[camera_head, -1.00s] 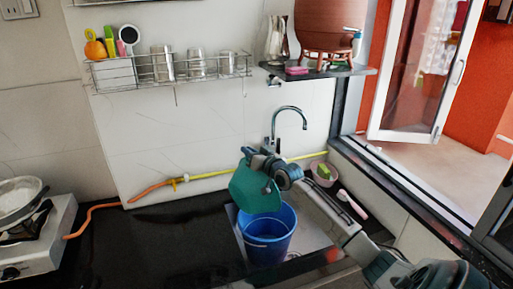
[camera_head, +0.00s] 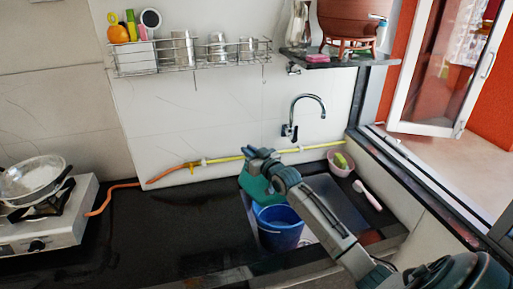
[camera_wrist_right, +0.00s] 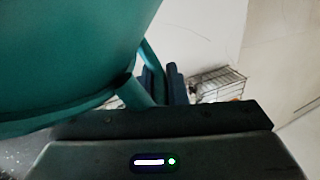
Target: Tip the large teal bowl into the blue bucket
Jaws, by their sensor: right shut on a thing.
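The teal bowl (camera_head: 256,186) is above and slightly behind the blue bucket (camera_head: 279,236) in the head view, partly hidden by my right arm. My right gripper (camera_head: 262,154) is shut on the bowl at its upper edge. In the right wrist view the bowl (camera_wrist_right: 70,50) fills the upper left, and its handle-like rim part meets the fingers (camera_wrist_right: 165,85). The bowl's inside is hidden in the head view, so I cannot tell whether anything is in it. The bucket stands upright in the sink, its rim partly covered by the bowl. My left gripper is out of view.
A tap (camera_head: 308,103) rises behind the sink. A yellow and orange hose (camera_head: 225,160) runs along the wall. A stove with a pan (camera_head: 32,178) stands at the left. A pink basket (camera_head: 340,163) is right of the sink. The black counter (camera_head: 170,230) is clear in the middle.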

